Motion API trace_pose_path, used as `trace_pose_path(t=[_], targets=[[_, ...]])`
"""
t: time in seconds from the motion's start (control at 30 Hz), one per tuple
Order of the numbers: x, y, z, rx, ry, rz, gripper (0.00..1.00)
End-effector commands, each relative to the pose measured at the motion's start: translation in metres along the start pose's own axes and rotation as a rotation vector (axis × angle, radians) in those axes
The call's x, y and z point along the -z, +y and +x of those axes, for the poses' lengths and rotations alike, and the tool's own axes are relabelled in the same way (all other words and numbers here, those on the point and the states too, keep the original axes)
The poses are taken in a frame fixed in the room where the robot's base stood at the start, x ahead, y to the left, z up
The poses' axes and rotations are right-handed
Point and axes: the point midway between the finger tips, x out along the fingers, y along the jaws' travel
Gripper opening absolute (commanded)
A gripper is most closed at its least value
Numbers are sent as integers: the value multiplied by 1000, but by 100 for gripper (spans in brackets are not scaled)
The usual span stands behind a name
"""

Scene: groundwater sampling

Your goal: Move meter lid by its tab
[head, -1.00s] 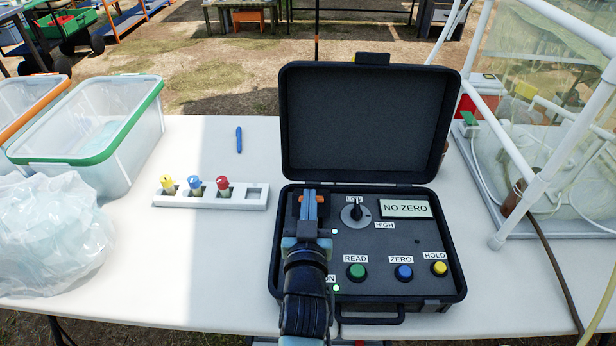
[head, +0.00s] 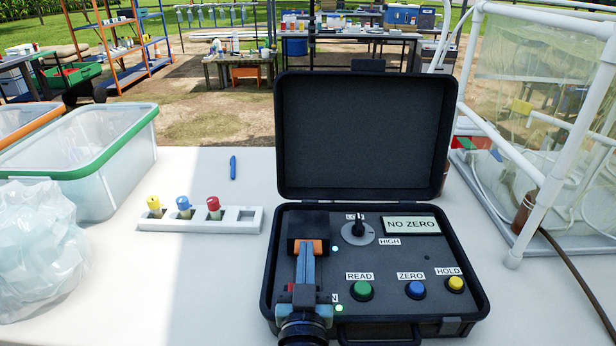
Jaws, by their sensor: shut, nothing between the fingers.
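The black meter case (head: 478,300) stands open on the white table, its large padded cover (head: 365,135) upright at the back. On the panel's left side is a small dark meter lid (head: 308,222) with an orange tab (head: 318,246) on its near side. My gripper (head: 307,254) reaches in from the front, shut and empty, its tips right at the orange tab. I cannot tell whether they touch it. My gripper hides the panel below the tab, and whether the lid is raised is unclear.
The panel has a dial (head: 357,231), a display (head: 411,226) reading NO ZERO, and green, blue and yellow buttons. A white rack (head: 238,226) with capped vials, a blue pen (head: 233,167), a bag (head: 40,250) and a green-rimmed bin (head: 120,175) lie left. A white pipe frame (head: 530,215) stands right.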

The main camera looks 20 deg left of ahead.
Motion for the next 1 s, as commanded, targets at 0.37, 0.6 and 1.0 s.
trace_pose_path(t=[0.37, 0.6, 1.0], targets=[[-19, 0, -3, 2, -20, 1, 0], [-21, 0, -4, 1, -23, 1, 0], [-1, 1, 1, 0, -15, 0, 0]])
